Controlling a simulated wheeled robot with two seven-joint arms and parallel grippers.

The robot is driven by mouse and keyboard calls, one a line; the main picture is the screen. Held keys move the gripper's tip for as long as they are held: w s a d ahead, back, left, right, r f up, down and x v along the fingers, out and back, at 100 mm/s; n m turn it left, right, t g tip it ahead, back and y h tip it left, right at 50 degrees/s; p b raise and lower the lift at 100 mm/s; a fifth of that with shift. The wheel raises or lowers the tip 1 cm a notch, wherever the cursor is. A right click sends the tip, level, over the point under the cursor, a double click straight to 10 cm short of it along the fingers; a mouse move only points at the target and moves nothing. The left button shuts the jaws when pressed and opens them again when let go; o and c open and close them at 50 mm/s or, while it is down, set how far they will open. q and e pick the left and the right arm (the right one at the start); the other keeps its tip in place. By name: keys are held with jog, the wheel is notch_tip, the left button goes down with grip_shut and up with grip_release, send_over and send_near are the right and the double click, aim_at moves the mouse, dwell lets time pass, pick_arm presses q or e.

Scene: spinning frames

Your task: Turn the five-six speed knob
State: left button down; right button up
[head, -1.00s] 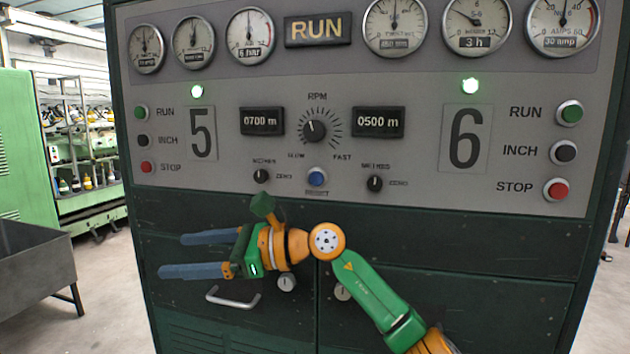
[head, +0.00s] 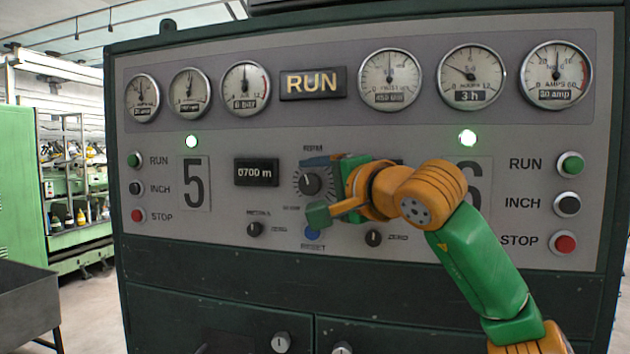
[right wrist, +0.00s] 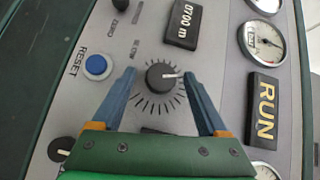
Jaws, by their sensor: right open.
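The speed knob (head: 310,184) is a round black dial with a white pointer line, inside a ring of tick marks under the RPM label, between the 5 and 6 sides. It also shows in the right wrist view (right wrist: 161,78), its pointer towards the right of that picture. My right gripper (head: 322,188) is open at the knob. In the right wrist view its blue fingers (right wrist: 158,74) stand one on each side of the knob, with small gaps showing. Their depth against the panel is hard to tell. My left gripper is not in view.
The blue RESET button (right wrist: 97,66) is close to one finger; small black METRES knobs (head: 255,229) sit lower. The 0700 m display (head: 257,172) is left of the knob. My right arm covers the other display and part of the 6.

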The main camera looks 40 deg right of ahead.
jog(key=shift+s, duration=0.1)
jog(key=c, duration=0.3)
jog(key=shift+a, duration=0.1)
grip_shut()
jog(key=shift+f+b, duration=0.15)
jog(key=shift+b, duration=0.2)
jog(key=f+m+t+b, duration=0.1)
jog(key=m+t+b, duration=0.1)
jog(key=b, duration=0.3)
jog(key=shift+r+m+t+b, duration=0.1)
jog(key=shift+m+t+b, duration=0.3)
jog(key=shift+b, duration=0.05)
jog(key=shift+r, duration=0.4)
jog(key=shift+o, duration=1.5)
grip_release()
jog(key=shift+f, duration=0.1)
